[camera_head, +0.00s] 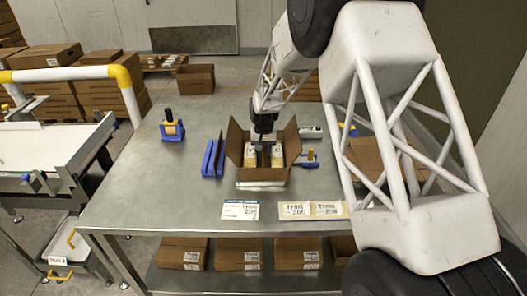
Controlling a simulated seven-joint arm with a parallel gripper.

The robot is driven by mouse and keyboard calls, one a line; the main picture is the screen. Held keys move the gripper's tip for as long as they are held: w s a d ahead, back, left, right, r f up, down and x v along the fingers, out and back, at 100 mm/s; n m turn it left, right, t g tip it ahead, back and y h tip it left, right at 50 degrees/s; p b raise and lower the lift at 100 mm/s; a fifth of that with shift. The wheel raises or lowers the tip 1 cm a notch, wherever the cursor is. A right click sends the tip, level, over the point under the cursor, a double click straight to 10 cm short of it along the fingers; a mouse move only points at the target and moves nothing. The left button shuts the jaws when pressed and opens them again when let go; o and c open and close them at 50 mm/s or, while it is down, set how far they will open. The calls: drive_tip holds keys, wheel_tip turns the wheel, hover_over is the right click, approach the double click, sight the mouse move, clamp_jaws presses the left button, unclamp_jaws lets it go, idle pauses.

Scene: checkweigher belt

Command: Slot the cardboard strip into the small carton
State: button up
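My gripper (264,152) points straight down into the carton's mouth, between the packs. Its fingertips are small and partly hidden, so I cannot tell whether they are open or shut. I cannot make out the cardboard strip; it may be hidden in the gripper or carton. A blue holder (208,160) with thin dark upright edges stands just left of the carton.
A blue tape dispenser (172,127) stands at the back left of the table (150,190). Printed labels (240,210) and yellowish cards (311,209) lie in front of the carton. A blue and yellow tool (308,160) lies to its right. The left front of the table is clear.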

wheel_tip(320, 180, up, 16)
drive_tip(key=w+d+r, duration=0.2)
drive_tip(key=d, duration=0.6)
drive_tip(key=w+d+r, duration=0.1)
drive_tip(key=d+r, duration=0.1)
drive_tip(key=d, duration=0.7)
drive_tip(key=shift+w+r, duration=0.25)
drive_tip(key=shift+w, duration=0.15)
idle(1.0)
